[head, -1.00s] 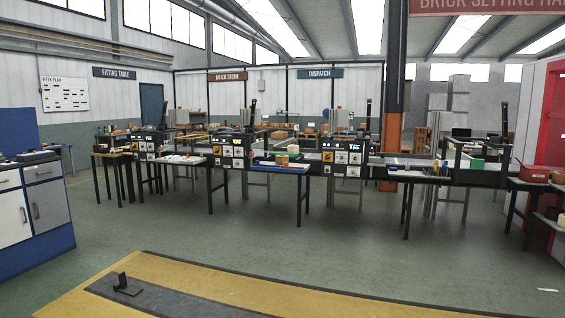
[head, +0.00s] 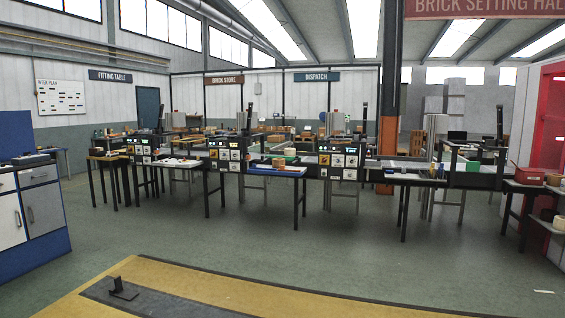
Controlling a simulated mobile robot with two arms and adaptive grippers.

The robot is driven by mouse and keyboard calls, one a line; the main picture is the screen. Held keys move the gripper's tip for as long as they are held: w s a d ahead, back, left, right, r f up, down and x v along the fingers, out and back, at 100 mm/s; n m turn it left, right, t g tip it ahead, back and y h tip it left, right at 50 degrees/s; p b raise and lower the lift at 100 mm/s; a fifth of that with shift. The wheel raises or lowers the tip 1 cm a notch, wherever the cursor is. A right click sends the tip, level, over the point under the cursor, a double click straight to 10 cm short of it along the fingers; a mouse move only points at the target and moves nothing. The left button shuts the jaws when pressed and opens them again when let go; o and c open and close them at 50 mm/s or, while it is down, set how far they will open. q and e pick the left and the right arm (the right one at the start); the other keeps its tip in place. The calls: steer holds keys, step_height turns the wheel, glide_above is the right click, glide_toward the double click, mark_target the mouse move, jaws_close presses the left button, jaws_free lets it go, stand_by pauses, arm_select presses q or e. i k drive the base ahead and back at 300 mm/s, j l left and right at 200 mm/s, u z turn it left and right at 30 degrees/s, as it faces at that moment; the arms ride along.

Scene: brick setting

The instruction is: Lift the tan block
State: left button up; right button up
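A small tan block (head: 278,163) sits on the blue-topped table (head: 262,171) in the middle distance, near the centre of the head view. It is far off and small, so its exact outline is hard to tell. Neither of my grippers shows in this view.
A row of dark-framed benches with several picture panels (head: 338,161) stands along the middle distance. A blue-and-white cabinet (head: 40,205) is at the left, an orange column (head: 386,145) right of centre, and a red box (head: 530,175) at the right. Green floor (head: 270,235) lies clear before the tables.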

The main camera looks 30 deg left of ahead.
mark_target(277, 162)
steer(key=i+j+u, duration=0.75)
steer(key=i, duration=0.2)
steer(key=i+u, duration=0.5)
steer(key=i, duration=4.1)
